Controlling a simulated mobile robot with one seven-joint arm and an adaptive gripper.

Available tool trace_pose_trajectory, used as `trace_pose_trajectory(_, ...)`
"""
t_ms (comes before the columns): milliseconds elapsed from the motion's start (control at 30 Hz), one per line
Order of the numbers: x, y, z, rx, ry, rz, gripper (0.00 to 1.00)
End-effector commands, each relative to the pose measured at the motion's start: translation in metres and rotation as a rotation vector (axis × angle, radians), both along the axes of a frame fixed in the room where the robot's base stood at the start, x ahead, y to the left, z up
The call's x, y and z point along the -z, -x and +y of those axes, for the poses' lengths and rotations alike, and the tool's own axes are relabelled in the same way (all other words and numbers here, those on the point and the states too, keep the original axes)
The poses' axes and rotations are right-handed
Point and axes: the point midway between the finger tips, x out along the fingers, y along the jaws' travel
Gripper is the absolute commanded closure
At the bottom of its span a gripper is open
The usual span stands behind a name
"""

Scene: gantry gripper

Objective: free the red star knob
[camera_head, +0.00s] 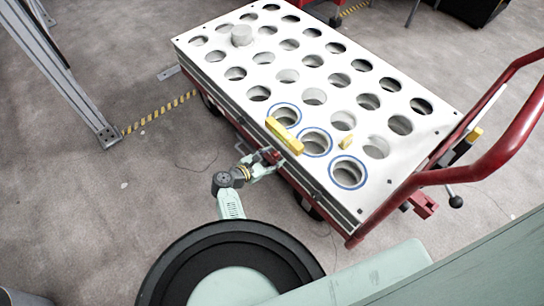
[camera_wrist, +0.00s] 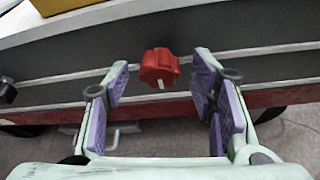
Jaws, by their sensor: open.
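The red star knob (camera_wrist: 159,67) sits on the slotted side face of the cart, in the upper middle of the wrist view. A pale slot line runs level on both sides of it. My gripper (camera_wrist: 162,84) is open, with its purple-padded fingers to the left and right of the knob and clear gaps on both sides. Nothing is held. In the head view my gripper (camera_head: 265,165) is at the near long side of the cart; the knob there is small and partly hidden by the fingers.
The cart's white top plate (camera_head: 215,66) has rows of round holes, several blue-ringed. A yellow bar (camera_head: 285,137) lies at its near edge, above the gripper. A red handle (camera_head: 500,150) rises at right.

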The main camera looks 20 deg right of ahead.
Motion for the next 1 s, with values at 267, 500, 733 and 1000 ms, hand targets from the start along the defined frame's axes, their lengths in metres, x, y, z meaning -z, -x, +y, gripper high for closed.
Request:
trace_pose_trajectory(267,0.0007,-0.0012,-0.0023,0.0,0.001,0.0,0.49)
trace_pose_trajectory(500,0.0006,-0.0011,-0.0021,0.0,0.001,0.0,0.63)
trace_pose_trajectory(733,0.0006,-0.0011,-0.002,0.0,0.001,0.001,0.78)
trace_pose_trajectory(1000,0.0005,-0.001,-0.0019,0.0,0.001,0.001,0.96)
